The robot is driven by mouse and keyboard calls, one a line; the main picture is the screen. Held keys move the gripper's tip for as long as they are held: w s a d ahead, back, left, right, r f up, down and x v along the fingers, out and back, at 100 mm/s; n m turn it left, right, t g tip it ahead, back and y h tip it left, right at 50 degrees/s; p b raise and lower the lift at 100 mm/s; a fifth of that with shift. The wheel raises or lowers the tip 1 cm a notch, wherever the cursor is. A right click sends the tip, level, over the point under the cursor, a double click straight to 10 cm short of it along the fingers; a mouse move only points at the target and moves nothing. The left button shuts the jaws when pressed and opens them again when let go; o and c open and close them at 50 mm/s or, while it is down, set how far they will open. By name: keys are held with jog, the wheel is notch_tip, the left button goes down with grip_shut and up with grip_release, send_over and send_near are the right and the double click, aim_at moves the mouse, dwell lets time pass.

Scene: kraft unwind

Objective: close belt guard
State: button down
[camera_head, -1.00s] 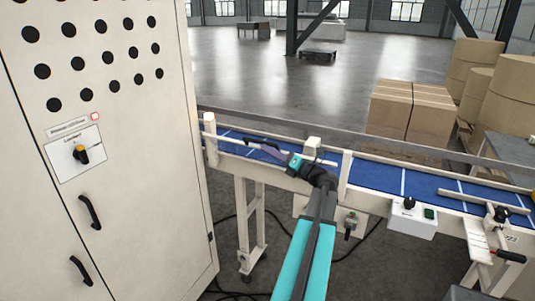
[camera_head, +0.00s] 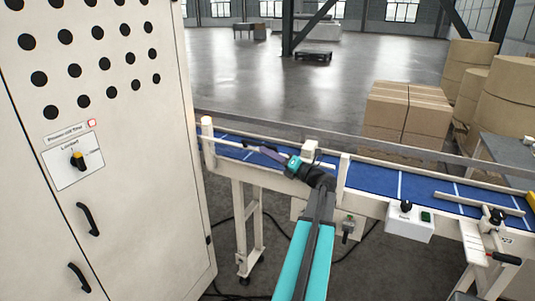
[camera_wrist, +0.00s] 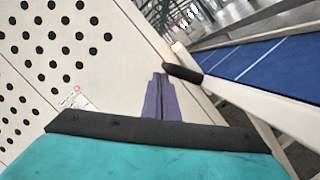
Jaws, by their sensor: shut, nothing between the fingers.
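My gripper (camera_head: 257,149) has purple fingers held together, with nothing between them. It is over the left end of the blue conveyor in the head view. In the wrist view its fingers (camera_wrist: 160,90) point away from the camera, and their tips lie just left of a black handle (camera_wrist: 184,73). I cannot tell whether they touch it. The handle is at the end of a pale bar (camera_wrist: 250,103) along the belt. This may be the belt guard, but its outline and whether it stands open are unclear. My wrist hides part of the conveyor's near side.
A tall cabinet (camera_head: 150,200) with black handles stands close on the left. The blue belt (camera_head: 375,181) runs right, with a control box (camera_head: 410,220) on its near side. A pale post (camera_head: 207,140) rises at its left end. Cartons (camera_head: 405,115) stand behind.

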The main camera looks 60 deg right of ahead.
jog(key=s+a+f+b, duration=0.2)
jog(key=s+a, duration=0.3)
jog(key=s, duration=0.5)
jog(key=shift+s+b, duration=0.15)
jog(key=shift+b, duration=0.6)
jog(key=shift+a, duration=0.1)
